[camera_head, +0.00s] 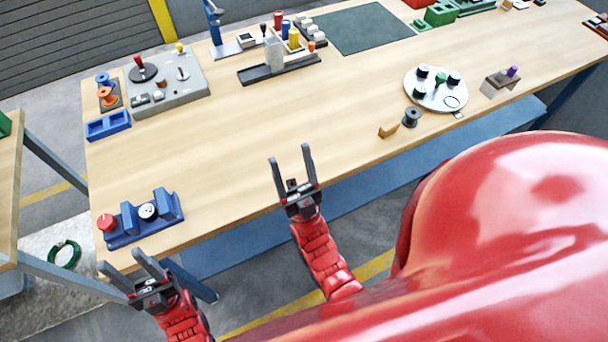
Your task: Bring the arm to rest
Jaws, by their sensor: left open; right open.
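My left gripper (130,265) is at the lower left, beyond the table's front edge, near the blue block fixture. Its two fingers are apart and nothing is between them. My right gripper (292,168) is over the front part of the wooden table (240,140), near the middle of the view. Its fingers are spread and empty, pointing toward the back of the table. Both red arms come in from the bottom, and neither gripper touches an object that I can see.
A blue fixture with a red knob (141,217) stands at the front left corner. A grey panel (168,82), a round silver plate (436,90) and a dark spool (411,117) stand on the table. A green coil (66,254) lies on the floor. The table's middle is clear.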

